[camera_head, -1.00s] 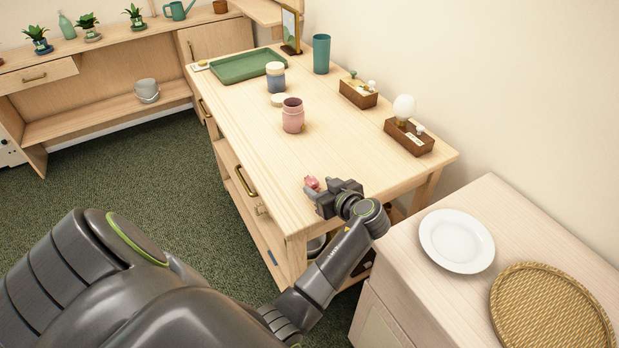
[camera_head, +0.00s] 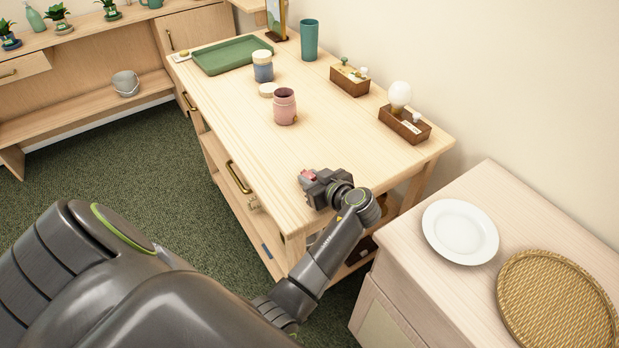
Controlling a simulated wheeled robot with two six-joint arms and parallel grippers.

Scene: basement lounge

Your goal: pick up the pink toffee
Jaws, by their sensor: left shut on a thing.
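The pink toffee (camera_head: 305,175) is a small pink piece at the front end of the wooden table (camera_head: 330,150). My left gripper (camera_head: 307,179) is shut on it, and the jaws hide part of it. The gripper is low over the tabletop near the front corner. I cannot tell whether the toffee touches the table. My right gripper is not in view.
A pink jar (camera_head: 285,107), a round lid (camera_head: 268,90) and a blue jar (camera_head: 263,67) stand farther back, near a green tray (camera_head: 232,56). Wooden boxes (camera_head: 404,125) line the wall side. A lower cabinet with a white plate (camera_head: 460,231) and a woven mat (camera_head: 556,300) is at right.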

